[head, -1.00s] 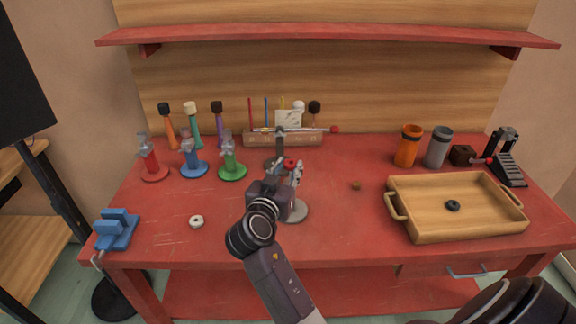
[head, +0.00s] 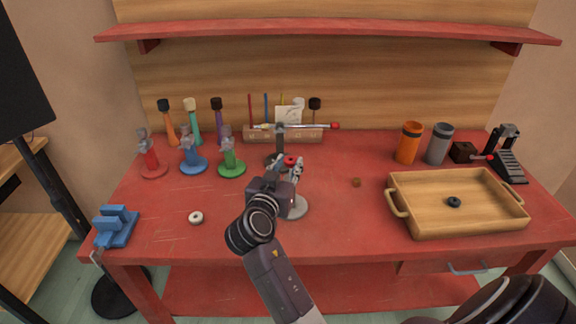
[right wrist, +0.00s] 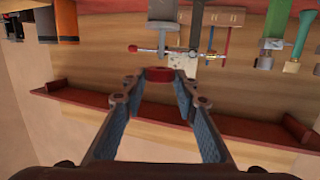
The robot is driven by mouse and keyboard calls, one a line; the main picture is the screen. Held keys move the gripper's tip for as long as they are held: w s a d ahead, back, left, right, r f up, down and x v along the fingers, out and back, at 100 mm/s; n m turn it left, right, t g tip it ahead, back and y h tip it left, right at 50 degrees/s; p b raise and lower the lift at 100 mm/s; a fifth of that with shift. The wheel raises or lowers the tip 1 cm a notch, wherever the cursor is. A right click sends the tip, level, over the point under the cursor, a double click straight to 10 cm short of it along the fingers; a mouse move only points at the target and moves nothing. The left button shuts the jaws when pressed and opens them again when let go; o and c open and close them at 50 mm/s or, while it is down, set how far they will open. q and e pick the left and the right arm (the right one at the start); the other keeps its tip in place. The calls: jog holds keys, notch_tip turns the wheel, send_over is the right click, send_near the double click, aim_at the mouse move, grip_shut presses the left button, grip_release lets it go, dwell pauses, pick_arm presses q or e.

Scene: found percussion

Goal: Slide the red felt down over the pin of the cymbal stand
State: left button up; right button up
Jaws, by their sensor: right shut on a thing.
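The red felt (head: 290,161) is a small ring held between the fingertips of my right gripper (head: 291,165), above the table. In the right wrist view, the felt (right wrist: 159,74) sits between the fingertips (right wrist: 160,80), with its dark red edge facing the camera. A round grey base (head: 296,208) stands on the table below and partly behind the gripper. It looks like the cymbal stand's base; the gripper hides its upper part. I cannot make out the pin or tell whether the felt is over it. My left gripper is not in view.
A dark stand with a horizontal rod (head: 310,126) is close behind the gripper. Red, blue and green stands (head: 231,165) are to the left. A white ring (head: 196,218) lies front left. A wooden tray (head: 408,233) with a black ring (head: 453,202) is right.

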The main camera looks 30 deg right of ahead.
aim_at(290, 175)
jog(key=shift+b, duration=0.45)
dwell(1.0)
jog(key=shift+f+b, duration=2.4)
jog(key=o, duration=0.8)
jog(key=shift+c, duration=0.2)
